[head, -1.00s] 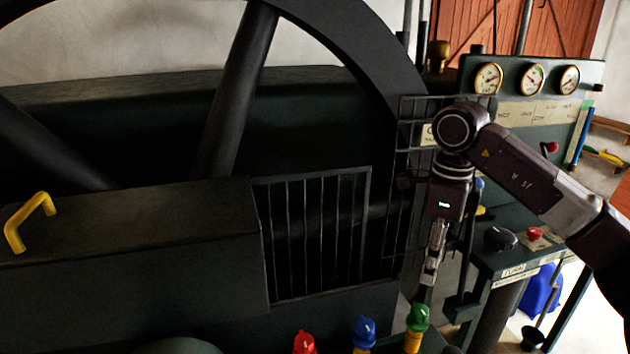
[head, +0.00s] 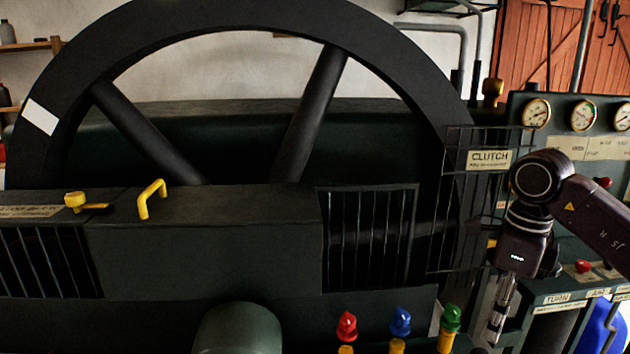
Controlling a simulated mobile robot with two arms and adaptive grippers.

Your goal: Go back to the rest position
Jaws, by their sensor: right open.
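My right arm comes in from the right edge and bends down at its wrist. Its gripper (head: 496,335) points down at the lower right, in front of the machine. It is open, and nothing shows between its fingers. It hangs to the right of the green-capped oiler (head: 450,318); I cannot tell how far apart they are in depth. My left gripper is not in view.
A large dark flywheel (head: 112,52) stands behind a guard with a yellow handle (head: 151,197). Red (head: 347,326) and blue (head: 400,321) caps stand at the bottom. The CLUTCH sign (head: 489,159) hangs on a mesh cage. Gauges (head: 583,115) are at right.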

